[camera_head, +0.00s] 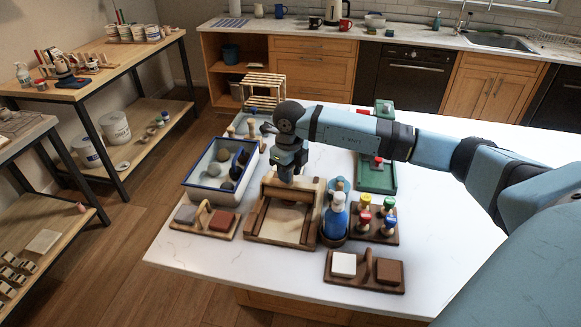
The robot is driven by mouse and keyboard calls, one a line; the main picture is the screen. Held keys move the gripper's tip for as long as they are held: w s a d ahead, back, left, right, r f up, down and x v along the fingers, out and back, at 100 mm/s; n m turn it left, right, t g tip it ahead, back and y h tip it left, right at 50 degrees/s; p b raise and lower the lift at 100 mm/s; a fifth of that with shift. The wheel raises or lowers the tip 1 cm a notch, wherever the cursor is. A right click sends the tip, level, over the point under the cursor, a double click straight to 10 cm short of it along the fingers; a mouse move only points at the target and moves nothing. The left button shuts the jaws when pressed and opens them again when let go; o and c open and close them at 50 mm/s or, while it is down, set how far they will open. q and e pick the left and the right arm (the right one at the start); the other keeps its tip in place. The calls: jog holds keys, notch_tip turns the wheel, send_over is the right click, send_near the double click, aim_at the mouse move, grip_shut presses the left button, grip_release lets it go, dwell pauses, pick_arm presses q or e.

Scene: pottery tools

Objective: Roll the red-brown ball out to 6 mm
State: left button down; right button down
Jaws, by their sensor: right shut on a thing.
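My right gripper (287,170) points down over the back part of a wooden frame (256,222) with raised side rails and a cream bed (281,222). It is shut on a light-brown wooden piece (292,188) lying across the rails, which looks like a roller; the gripper hides part of it. I cannot make out a red-brown ball on the bed; it may be hidden under the roller or the gripper. My left gripper is not in view.
Left of the frame are a blue-rimmed tray (190,187) with balls and a block caddy (185,229). Right of it stand a blue bottle (336,217), a rack of coloured-knob tools (387,232) and another block caddy (338,280). The front-left table is clear.

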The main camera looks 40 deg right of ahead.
jog(key=shift+f, duration=0.15)
jog(key=shift+s+a, duration=0.15)
jog(key=shift+s, duration=0.05)
dwell(0.3)
jog(key=shift+w+d+b, duration=0.5)
jog(key=shift+w+d, duration=0.1)
jog(key=shift+d, duration=0.1)
jog(key=shift+w+d+f, duration=0.15)
jog(key=shift+d+b, duration=0.1)
jog(key=shift+b, duration=0.2)
